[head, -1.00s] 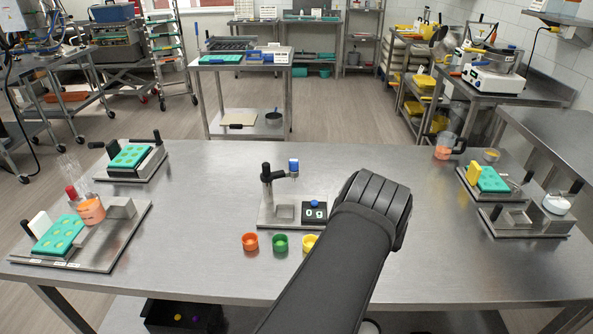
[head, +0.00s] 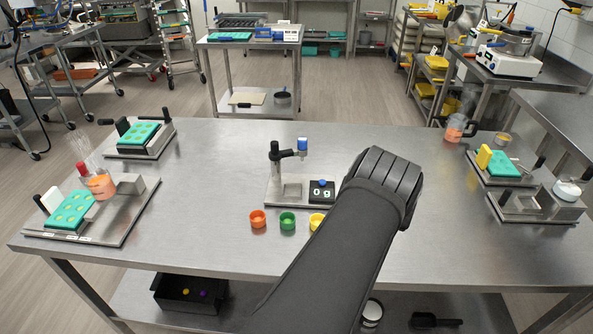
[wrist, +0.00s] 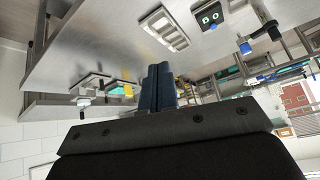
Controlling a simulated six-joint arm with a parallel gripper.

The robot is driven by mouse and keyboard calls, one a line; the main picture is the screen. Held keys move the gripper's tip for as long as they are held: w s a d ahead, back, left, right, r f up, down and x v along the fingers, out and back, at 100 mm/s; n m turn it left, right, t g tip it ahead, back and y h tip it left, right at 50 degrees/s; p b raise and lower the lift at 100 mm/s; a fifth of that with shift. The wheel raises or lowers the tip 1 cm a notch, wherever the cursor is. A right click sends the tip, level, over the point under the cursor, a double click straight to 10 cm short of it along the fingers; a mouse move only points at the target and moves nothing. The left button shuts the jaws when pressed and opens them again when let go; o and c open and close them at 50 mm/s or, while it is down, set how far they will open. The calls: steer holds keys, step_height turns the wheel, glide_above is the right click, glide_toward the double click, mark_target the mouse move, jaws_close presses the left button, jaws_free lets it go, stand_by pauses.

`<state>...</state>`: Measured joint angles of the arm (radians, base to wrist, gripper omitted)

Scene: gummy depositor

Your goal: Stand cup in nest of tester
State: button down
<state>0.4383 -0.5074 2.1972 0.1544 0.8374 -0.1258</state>
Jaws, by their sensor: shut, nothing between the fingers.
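The tester's display block (wrist: 210,16) shows there too.
Stations with teal moulds stand at the left (head: 70,210), back left (head: 138,134) and right (head: 503,164). A glass jug (head: 456,130) is at the back right. The wrist view shows a pale tray with slots (wrist: 164,28). The table centre behind the tester is clear.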

steer(key=c, duration=0.7)
jaws_free()
